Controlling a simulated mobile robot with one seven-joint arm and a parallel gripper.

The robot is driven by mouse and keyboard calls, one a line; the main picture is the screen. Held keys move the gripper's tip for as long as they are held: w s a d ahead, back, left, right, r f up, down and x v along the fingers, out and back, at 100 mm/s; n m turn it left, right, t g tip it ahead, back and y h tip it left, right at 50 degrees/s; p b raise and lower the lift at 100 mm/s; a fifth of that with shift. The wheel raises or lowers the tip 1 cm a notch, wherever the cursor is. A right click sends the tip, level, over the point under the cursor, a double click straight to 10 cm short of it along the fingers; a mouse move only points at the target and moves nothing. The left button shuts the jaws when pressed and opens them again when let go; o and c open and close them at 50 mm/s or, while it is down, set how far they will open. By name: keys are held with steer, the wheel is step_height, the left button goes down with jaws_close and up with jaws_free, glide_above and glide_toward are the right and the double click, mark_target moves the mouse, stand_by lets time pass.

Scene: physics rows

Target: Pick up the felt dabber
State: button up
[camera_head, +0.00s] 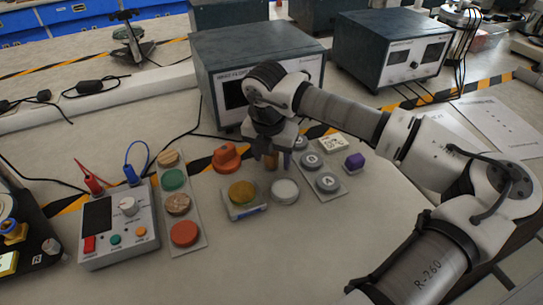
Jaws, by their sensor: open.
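My gripper (271,158) points down over the bench, in front of a grey bench instrument, with its fingers apart. A small orange-brown upright piece (271,161) shows between and below the fingers. It may be the felt dabber, but it is partly hidden and too small to name surely. I cannot tell whether the fingers touch it.
In front are a mustard disc (242,192) on a small stand and a pale round disc (285,191). A strip of grey discs (327,181) and a purple block (354,162) are right.

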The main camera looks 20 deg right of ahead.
steer(key=c, duration=1.1)
steer(key=shift+o, duration=0.2)
step_height(320, 180, up, 20)
steer(key=p, duration=0.9)
steer(key=o, duration=0.4)
steer(key=c, duration=0.3)
